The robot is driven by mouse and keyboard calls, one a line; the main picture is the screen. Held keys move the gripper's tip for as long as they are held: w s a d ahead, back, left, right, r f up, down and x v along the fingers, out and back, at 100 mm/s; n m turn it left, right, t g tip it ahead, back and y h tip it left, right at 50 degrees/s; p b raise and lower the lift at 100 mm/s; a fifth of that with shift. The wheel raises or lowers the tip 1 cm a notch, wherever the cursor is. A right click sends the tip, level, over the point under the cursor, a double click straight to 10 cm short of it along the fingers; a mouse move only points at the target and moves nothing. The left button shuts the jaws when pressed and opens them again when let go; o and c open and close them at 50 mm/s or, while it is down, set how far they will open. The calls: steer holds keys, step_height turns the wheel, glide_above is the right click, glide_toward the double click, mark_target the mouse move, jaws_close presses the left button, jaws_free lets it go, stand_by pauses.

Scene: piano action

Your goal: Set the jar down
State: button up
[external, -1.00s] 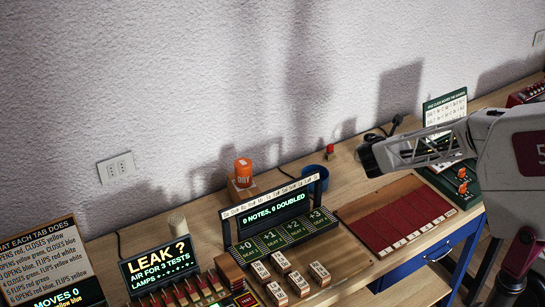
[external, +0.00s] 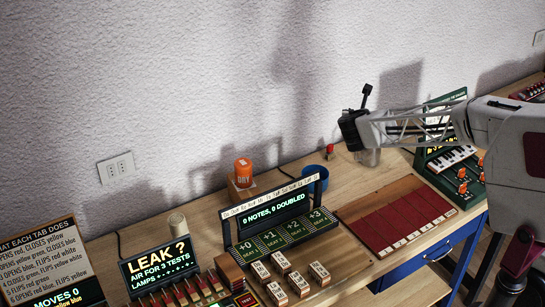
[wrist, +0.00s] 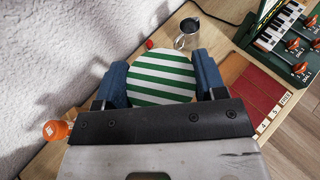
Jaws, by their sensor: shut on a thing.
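A round green-and-white striped top (wrist: 162,78), which I take as the jar's, sits between the two blue fingers of my gripper (wrist: 162,80) in the wrist view. My gripper is shut on it. The jar's body and underside are hidden, so I cannot tell its height above the bench. In the external view my gripper (external: 352,131) is over the back part of the bench, near the wall. The striped top cannot be made out there.
A metal jug (wrist: 187,35) stands beyond the fingers. An orange DRY container (external: 243,172) on a block and a blue cup (external: 315,179) stand left of my gripper. A red panel (external: 398,220) lies in front. A green keyboard unit (external: 455,158) stands right.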

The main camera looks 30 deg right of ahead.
steer(key=shift+w+a+n+t+y, duration=0.3)
steer(key=shift+w+a+n+y, duration=2.15)
steer(key=shift+a, duration=3.9)
steer(key=shift+w+a+n+t+y, duration=0.3)
steer(key=shift+w+a+n+y, duration=2.15)
steer(key=shift+a, duration=3.95)
steer(key=shift+w+a+n+t+y, duration=0.3)
steer(key=shift+w+a+n+y, duration=2.15)
steer(key=shift+a, duration=3.9)
steer(key=s+a+n+g+y, duration=0.2)
steer(key=a+n+g+y, duration=0.15)
steer(key=a, duration=0.75)
steer(key=s+a+n+g+y, duration=0.25)
steer(key=a+n+g, duration=0.2)
steer(key=a, duration=0.65)
steer(key=s+a+n+g+y, duration=0.2)
steer(key=s+a+n+g, duration=0.15)
steer(key=a, duration=0.65)
step_height(320, 180, down, 18)
steer(key=shift+w+a, duration=0.25)
steer(key=shift+w, duration=0.05)
steer(key=shift+g, duration=0.25)
step_height(320, 180, down, 6)
